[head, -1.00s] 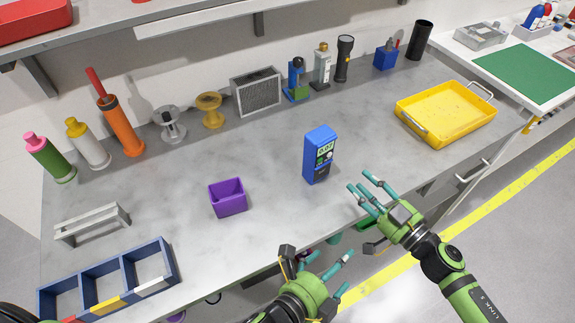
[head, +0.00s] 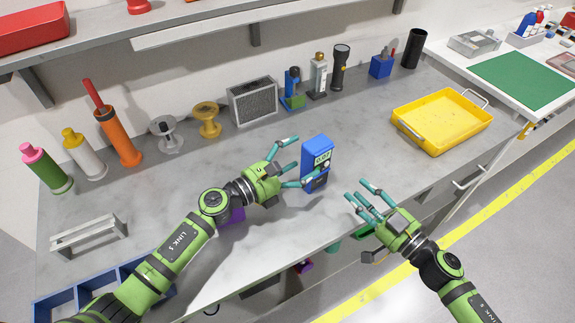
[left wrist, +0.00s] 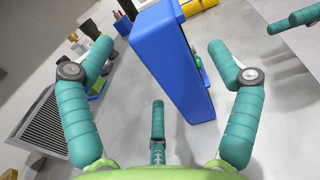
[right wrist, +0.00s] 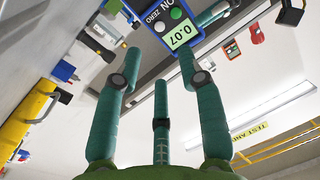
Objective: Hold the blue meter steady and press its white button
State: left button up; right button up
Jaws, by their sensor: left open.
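The blue meter (head: 319,150) stands upright on the grey bench near its front edge. My left gripper (head: 298,160) is open at the meter's left side. In the left wrist view the meter (left wrist: 172,60) lies ahead, partly between the spread fingers (left wrist: 160,55), with no clear contact. My right gripper (head: 358,192) is open and empty, right of the meter at the bench's front edge, fingers towards its display.
A purple bin (head: 232,216) sits partly behind my left arm. A yellow tray (head: 440,148) stands to the right. A speaker-like grey box (head: 253,102), spools and bottles line the back. A blue divided tray (head: 70,305) is at front left. The bench between meter and yellow tray is clear.

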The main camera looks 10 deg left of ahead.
aim_at(327, 164)
pick_arm(q)
jog(key=shift+x, duration=1.75)
jog(key=c, duration=1.4)
pick_arm(e)
grip_shut()
